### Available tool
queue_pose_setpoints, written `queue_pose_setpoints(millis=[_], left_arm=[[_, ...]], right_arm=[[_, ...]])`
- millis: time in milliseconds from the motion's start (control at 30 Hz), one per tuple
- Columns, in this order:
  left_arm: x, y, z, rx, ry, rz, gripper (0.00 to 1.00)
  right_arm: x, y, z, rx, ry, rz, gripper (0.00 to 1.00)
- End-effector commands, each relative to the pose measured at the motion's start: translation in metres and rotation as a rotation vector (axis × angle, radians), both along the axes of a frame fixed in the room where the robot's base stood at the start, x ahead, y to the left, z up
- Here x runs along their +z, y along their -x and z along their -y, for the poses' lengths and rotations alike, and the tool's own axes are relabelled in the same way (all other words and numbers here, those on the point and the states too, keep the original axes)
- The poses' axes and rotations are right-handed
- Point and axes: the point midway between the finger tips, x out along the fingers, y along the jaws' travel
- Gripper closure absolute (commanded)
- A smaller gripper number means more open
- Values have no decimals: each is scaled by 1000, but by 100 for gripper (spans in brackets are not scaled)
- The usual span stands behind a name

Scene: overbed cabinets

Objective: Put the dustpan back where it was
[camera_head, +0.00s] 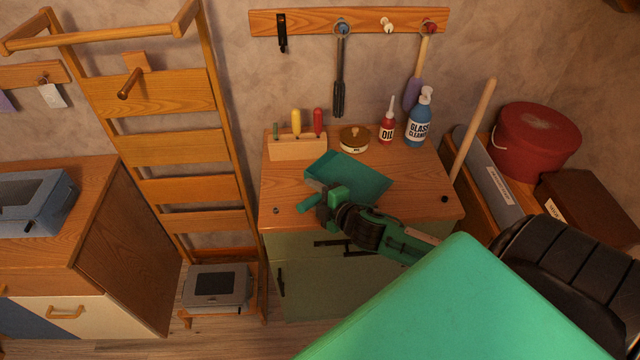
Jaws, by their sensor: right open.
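The teal dustpan (362,177) lies on the wooden top of the green cabinet (285,205), in front of the tool block and the small round tin. My right gripper (322,198) is open at the dustpan's near left edge. On the wall above, a wooden peg rail (300,22) has a bare white peg (387,25) between two hanging tools. My left gripper is not in view.
A dark tool (339,85) and a purple brush (413,92) hang from the rail. A tool block (298,147), tin (354,140), oil bottle (387,128) and glass cleaner (418,125) stand along the back. A wooden stick (474,125) rises at right, near a red bucket (535,145).

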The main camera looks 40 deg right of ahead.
Motion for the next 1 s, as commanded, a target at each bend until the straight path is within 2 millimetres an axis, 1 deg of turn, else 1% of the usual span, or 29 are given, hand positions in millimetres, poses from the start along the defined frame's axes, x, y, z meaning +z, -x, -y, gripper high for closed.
queue_pose_setpoints(millis=[167, 500, 800, 1000], left_arm=[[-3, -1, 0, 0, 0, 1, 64], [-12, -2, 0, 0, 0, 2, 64], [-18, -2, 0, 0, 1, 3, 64], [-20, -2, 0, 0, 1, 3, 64]], right_arm=[[1, 12, 1, 0, 0, -2, 56], [12, 58, 6, 1, 0, -3, 56], [22, 94, 9, 0, -1, -1, 56], [26, 110, 11, 0, -1, 0, 56]])
